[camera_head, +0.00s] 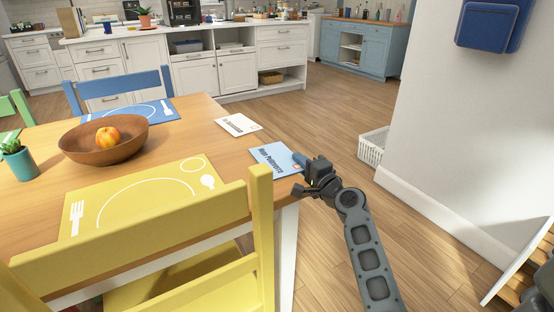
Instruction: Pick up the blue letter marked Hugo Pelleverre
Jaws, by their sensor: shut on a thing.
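The blue letter (272,158) lies at the right edge of the wooden table, with dark writing on it that looks like "Hugo Pelleverre". My gripper (303,174) is at its right edge, by the table's corner, and is shut on the letter. The dark fingers hide part of the letter's right side. I cannot tell whether the letter is lifted off the tabletop. A white letter (238,125) with dark writing lies farther back on the same table edge, apart from my gripper.
The wooden table (207,114) holds a brown bowl (84,153) with an orange fruit (108,137), a yellow placemat (112,191) and a potted plant (17,158). A yellow chair (262,230) stands close left of my arm. A white basket (371,150) sits by the wall; floor between is clear.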

